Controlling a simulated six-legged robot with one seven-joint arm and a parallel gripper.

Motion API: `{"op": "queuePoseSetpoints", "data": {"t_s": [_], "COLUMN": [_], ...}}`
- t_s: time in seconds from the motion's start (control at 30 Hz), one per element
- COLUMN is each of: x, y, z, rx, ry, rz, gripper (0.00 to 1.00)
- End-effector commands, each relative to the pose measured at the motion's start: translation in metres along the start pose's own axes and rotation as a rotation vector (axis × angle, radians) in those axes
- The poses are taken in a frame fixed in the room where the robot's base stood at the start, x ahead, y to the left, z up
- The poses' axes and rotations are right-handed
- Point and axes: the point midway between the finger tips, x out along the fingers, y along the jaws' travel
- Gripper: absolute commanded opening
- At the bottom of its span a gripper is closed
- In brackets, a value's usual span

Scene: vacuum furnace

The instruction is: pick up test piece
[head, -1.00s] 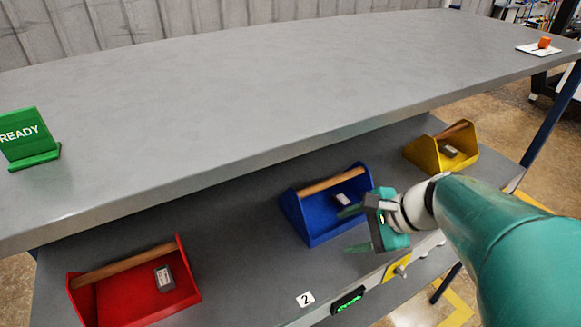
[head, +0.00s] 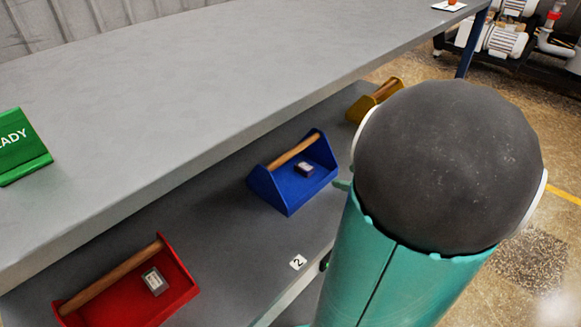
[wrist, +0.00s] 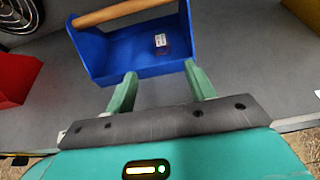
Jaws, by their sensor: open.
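A small dark block with a pale label (head: 304,169) lies in the blue caddy (head: 286,193) on the lower shelf. In the wrist view this block (wrist: 160,41) lies inside the blue caddy (wrist: 130,62). My gripper (wrist: 160,70) is open and empty, its two green fingers spread at the caddy's near side and pointing towards it. The block lies ahead of the fingertips, between their lines, with no contact seen. In the head view my arm hides most of the gripper. A similar labelled block (head: 154,281) lies in the red caddy (head: 120,305).
A yellow caddy (head: 362,107) stands farther back, partly behind my arm. The grey worktop (head: 200,90) overhangs the shelf and carries a green READY sign (head: 20,145). An orange piece (head: 453,2) is at the top edge. Wooden handles span the caddies.

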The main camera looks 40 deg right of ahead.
Motion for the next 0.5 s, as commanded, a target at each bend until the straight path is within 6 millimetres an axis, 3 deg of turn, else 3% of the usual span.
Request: {"op": "queuePoseSetpoints", "data": {"t_s": [0.5], "x": [0.081], "y": [-0.003], "z": [0.000], "rx": [-0.003], "ry": [0.000], "rz": [0.005], "gripper": [0.55]}}
